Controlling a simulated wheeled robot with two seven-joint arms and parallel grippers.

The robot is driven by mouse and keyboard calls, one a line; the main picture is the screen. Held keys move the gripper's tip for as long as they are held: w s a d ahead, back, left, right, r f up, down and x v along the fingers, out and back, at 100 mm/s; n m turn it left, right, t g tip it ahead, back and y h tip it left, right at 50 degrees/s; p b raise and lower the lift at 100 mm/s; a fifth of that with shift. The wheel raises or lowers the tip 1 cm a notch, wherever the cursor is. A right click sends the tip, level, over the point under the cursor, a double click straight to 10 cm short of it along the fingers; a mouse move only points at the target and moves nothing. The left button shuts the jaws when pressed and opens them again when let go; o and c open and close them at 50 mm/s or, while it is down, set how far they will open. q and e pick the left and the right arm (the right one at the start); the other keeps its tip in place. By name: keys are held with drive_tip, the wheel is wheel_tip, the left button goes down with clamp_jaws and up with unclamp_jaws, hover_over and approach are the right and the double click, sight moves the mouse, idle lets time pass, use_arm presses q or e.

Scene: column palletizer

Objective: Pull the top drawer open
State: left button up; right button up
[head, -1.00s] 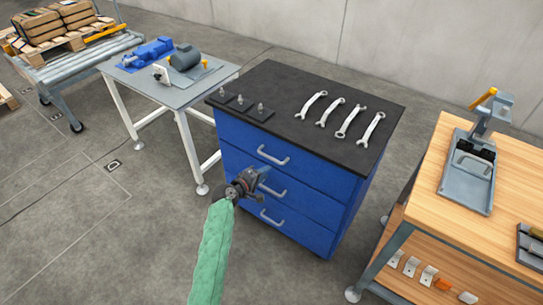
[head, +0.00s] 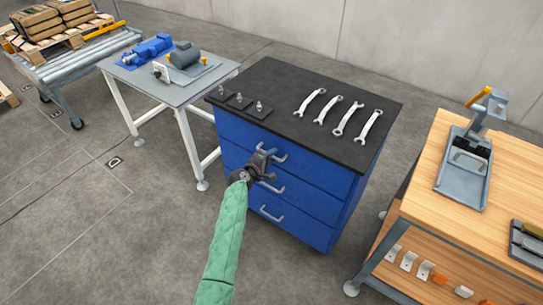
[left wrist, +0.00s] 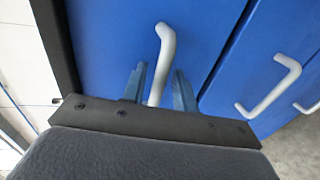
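The blue drawer cabinet (head: 300,190) has three drawers with pale handles, all closed. The top drawer's handle (head: 279,157) is partly hidden by my left gripper (head: 263,160) in the head view. In the left wrist view the same handle (left wrist: 166,45) stands between the two fingers of my left gripper (left wrist: 160,88). The fingers are open, with a visible gap on each side of the handle. The middle drawer's handle (head: 272,187) is just below the gripper, and it shows at right in the left wrist view (left wrist: 275,88). My right gripper is out of view.
A grey table (head: 180,94) with a motor stands left; a wooden workbench (head: 505,180) stands right. Open floor lies in front of the cabinet.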

use_arm(q)
drive_tip(key=shift+c, duration=0.2)
clamp_jaws()
